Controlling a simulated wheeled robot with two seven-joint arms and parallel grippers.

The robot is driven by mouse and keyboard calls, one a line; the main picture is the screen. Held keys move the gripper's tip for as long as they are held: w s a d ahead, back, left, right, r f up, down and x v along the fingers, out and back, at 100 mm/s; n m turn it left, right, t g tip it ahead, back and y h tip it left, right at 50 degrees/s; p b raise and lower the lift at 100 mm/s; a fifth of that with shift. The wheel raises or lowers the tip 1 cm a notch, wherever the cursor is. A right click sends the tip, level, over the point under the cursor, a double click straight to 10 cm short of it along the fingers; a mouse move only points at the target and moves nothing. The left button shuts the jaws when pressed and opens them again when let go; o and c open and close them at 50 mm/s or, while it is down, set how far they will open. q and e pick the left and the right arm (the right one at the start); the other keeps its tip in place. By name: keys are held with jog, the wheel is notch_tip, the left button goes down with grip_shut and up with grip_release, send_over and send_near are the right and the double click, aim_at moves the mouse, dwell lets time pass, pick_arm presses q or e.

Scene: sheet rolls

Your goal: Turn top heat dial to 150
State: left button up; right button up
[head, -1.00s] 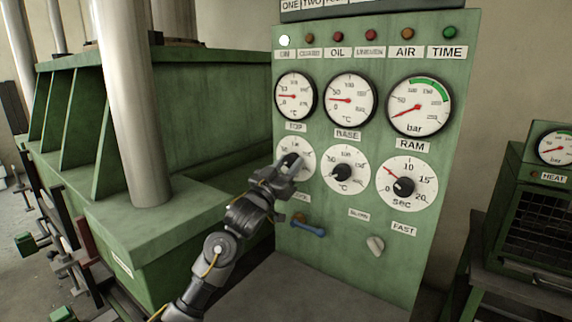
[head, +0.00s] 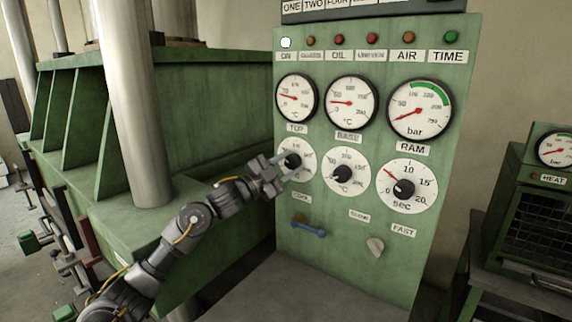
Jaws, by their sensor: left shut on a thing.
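The top heat dial (head: 304,172) is a white round face on the green panel, below the TOP gauge (head: 295,98). Its black knob (head: 292,160) shows at the fingertips of my left gripper (head: 284,164). The gripper reaches in from the lower left and is shut on the knob. The fingers cover part of the dial's left and lower face, so the setting cannot be read. My right gripper is not in view.
The base dial (head: 345,189) and the seconds dial (head: 408,205) sit to the right. A blue lever (head: 308,229) and a pale knob (head: 376,246) lie lower on the panel. A silver column (head: 124,110) and green press body (head: 210,115) stand at left.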

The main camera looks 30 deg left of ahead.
pick_arm(q)
jog(key=m+g, duration=0.1)
jog(key=m, duration=0.2)
jog(key=m+g+p, duration=0.1)
jog(key=m, duration=0.3)
jog(key=shift+a+r+g, duration=0.1)
jog(key=shift+r+g, duration=0.1)
jog(key=shift+g, duration=0.2)
jog(key=m+g+p, duration=0.1)
jog(key=m, duration=0.2)
jog(key=shift+r, duration=0.1)
jog(key=m+g+y+p, duration=0.1)
jog(key=m, duration=0.2)
jog(key=shift+m, duration=0.3)
jog(key=m+y, duration=0.1)
jog(key=m, duration=0.1)
jog(key=m+g+y, duration=0.1)
jog(key=m, duration=0.1)
jog(key=shift+d+r+y+p, duration=0.1)
jog(key=shift+d+y+p, duration=0.1)
jog(key=shift+y+p, duration=0.2)
jog(key=m+y, duration=0.2)
jog(key=m, duration=0.1)
jog(key=shift+d, duration=0.1)
jog(key=o, duration=0.9)
jog(key=shift+o, duration=0.4)
